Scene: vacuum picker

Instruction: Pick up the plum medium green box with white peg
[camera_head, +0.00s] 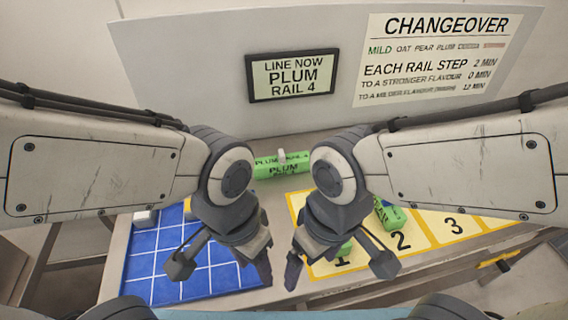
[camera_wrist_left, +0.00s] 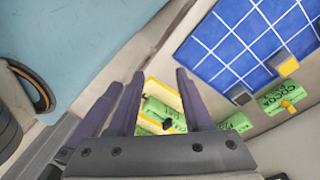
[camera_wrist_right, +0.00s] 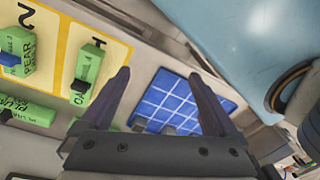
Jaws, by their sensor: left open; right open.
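The green box labelled PLUM (camera_head: 284,167) lies on the table below the wall screen in the head view. A small white peg (camera_head: 282,155) stands on top of it. My left gripper (camera_head: 222,268) is open and empty, over the front of the blue grid mat, nearer than the box. My right gripper (camera_head: 338,268) is open, in front of the box and to its right, over the yellow numbered mat. In the right wrist view a green box (camera_wrist_right: 26,110) lies at the left edge; its label is too blurred to read surely.
The blue grid mat (camera_head: 150,268) lies left; the yellow mat (camera_head: 440,235) with numbered spaces lies right. A PEAR box (camera_wrist_right: 18,52) and another green box (camera_wrist_right: 88,75) sit on it. A COCOA box (camera_wrist_left: 283,97) with an orange peg lies beside the blue mat.

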